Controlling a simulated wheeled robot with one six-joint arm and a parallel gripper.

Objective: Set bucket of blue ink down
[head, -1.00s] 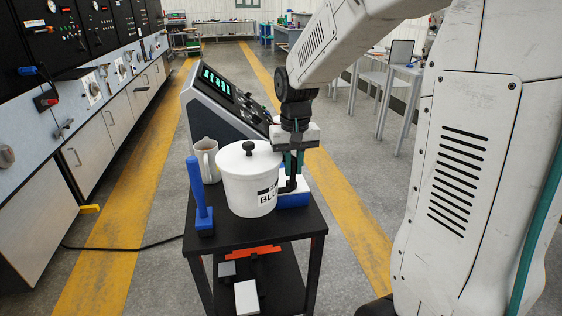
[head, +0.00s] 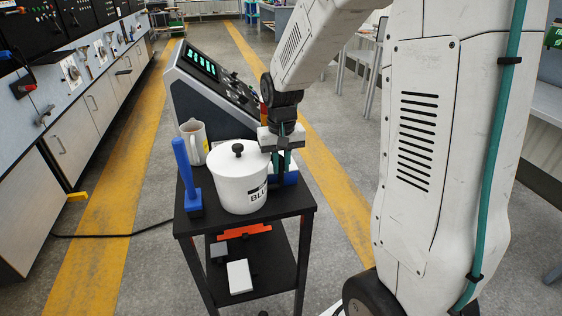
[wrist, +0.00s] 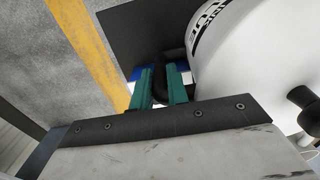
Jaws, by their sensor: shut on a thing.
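The bucket of blue ink (head: 236,180) is white, with a black-knobbed lid and a dark label reading "BLU". It is upright at the front of the black cart's top (head: 291,201). I cannot tell whether its base touches the top. My gripper (head: 281,164) is at the bucket's right side. In the wrist view, the green fingers of my gripper (wrist: 159,78) are closed around a dark handle beside the bucket (wrist: 245,60). The bucket's far side and base are hidden there.
A blue upright tool (head: 188,180) stands close left of the bucket. A mug (head: 193,142) and a sloped control panel (head: 210,95) are behind it. A blue-and-white thing (head: 290,178) sits to the right, partly hidden. The lower shelf (head: 277,262) holds small items.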

